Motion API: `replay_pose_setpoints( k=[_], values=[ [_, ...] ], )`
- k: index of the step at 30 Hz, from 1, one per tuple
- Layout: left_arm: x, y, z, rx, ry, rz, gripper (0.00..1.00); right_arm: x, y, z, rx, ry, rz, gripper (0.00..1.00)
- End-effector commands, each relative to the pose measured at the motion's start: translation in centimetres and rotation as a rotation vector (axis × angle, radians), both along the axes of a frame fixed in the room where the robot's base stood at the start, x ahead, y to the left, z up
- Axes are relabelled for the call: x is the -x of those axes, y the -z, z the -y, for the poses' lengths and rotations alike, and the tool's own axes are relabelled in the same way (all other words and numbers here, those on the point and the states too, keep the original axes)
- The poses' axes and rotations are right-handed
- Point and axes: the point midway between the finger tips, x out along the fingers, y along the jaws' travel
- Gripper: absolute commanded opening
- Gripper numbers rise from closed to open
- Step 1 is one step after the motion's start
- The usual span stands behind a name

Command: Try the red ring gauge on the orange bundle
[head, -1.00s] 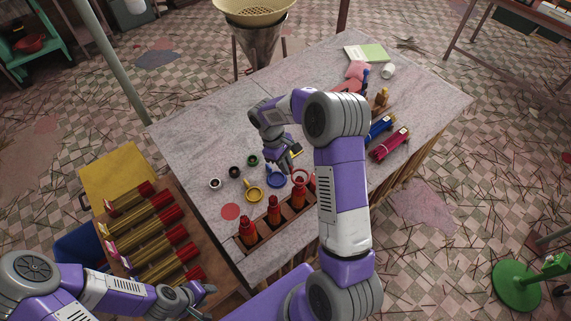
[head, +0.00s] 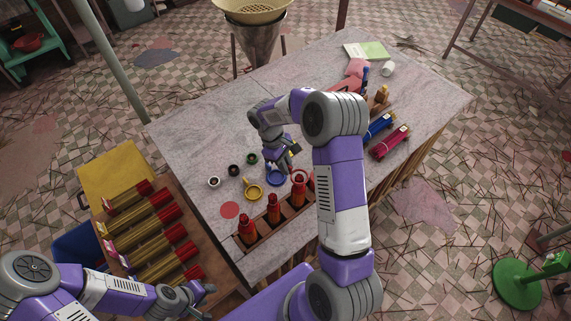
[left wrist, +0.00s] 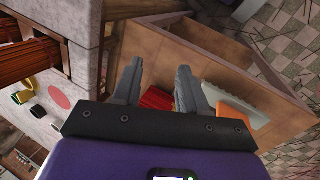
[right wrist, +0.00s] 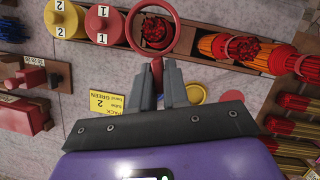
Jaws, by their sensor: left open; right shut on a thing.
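The red ring gauge (right wrist: 134,13) is held by its handle in my right gripper (right wrist: 160,66), which is shut on it. In the right wrist view the ring frames the red stick tips of an orange bundle (right wrist: 157,33); I cannot tell whether it is around them or just above. In the head view this bundle (head: 298,191) stands at the right end of the visible row, under my right gripper (head: 290,157). Two more orange bundles (head: 273,207) (head: 247,231) stand beside it. My left gripper (head: 200,295) is open and empty; its fingers (left wrist: 158,70) are apart.
The wooden rack (head: 262,233) holds the bundles at the table's near edge. A tray of red-and-gold bundles (head: 150,226) stands at left. The table's far left is clear.

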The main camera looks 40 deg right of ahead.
Motion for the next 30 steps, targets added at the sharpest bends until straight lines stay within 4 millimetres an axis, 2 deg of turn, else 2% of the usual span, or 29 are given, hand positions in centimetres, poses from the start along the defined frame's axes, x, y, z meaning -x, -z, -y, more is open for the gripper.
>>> replay_pose_setpoints(
  k=[16,30],
  values=[
    [0.0,1.6,0.0,0.0,0.0,0.0,0.43,0.0,2.3,0.0,0.001,0.0,-0.002,0.0],
    [0.0,1.6,0.0,0.0,0.0,0.0,0.43,0.0,2.4,0.0,0.0,0.0,-0.001,0.0]
  ],
)
